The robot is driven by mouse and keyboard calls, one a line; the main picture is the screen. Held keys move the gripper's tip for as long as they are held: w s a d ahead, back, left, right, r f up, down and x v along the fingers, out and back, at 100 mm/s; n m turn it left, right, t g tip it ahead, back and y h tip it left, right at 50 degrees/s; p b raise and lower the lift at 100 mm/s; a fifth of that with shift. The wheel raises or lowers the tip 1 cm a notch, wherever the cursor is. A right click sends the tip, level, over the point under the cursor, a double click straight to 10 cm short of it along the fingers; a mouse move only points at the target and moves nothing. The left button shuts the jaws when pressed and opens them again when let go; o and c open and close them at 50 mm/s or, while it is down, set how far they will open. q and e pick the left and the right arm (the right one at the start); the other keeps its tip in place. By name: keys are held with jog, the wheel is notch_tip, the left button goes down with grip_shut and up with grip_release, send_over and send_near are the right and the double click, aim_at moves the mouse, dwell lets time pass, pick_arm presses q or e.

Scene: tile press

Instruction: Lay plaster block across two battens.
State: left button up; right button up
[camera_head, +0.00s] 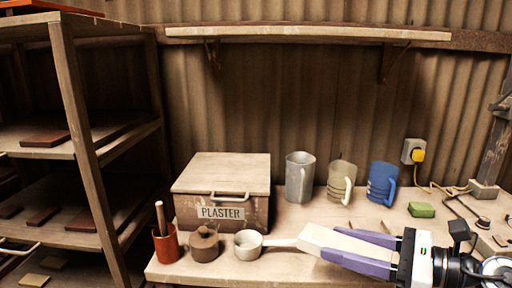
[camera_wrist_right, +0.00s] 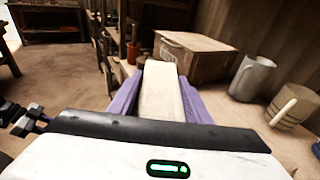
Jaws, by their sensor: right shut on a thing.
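A long cream plaster block (camera_head: 316,239) is held in my right gripper (camera_head: 331,242), between its two purple fingers, over the front part of the bench. The block's far end sticks out past the fingertips, near the handle of a small pot. In the right wrist view the block (camera_wrist_right: 160,92) lies lengthwise between the fingers (camera_wrist_right: 160,80) and points away from the wrist. Whether its underside touches the bench cannot be told. No battens can be made out clearly; the gripper and arm hide part of the bench. My left gripper is not in view.
Shelving (camera_head: 75,130) stands left.

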jog(key=shift+o, duration=0.2)
jog(key=s+d+f, duration=0.2)
jog(key=s+f, duration=0.1)
jog(key=s, duration=0.3)
jog(key=s+d+f, duration=0.2)
jog(key=s+f, duration=0.1)
jog(key=s, duration=0.3)
jog(key=shift+s+t+h, duration=0.25)
jog(key=shift+t+h, duration=0.05)
jog(key=shift+m, duration=0.3)
jog(key=shift+a, duration=0.1)
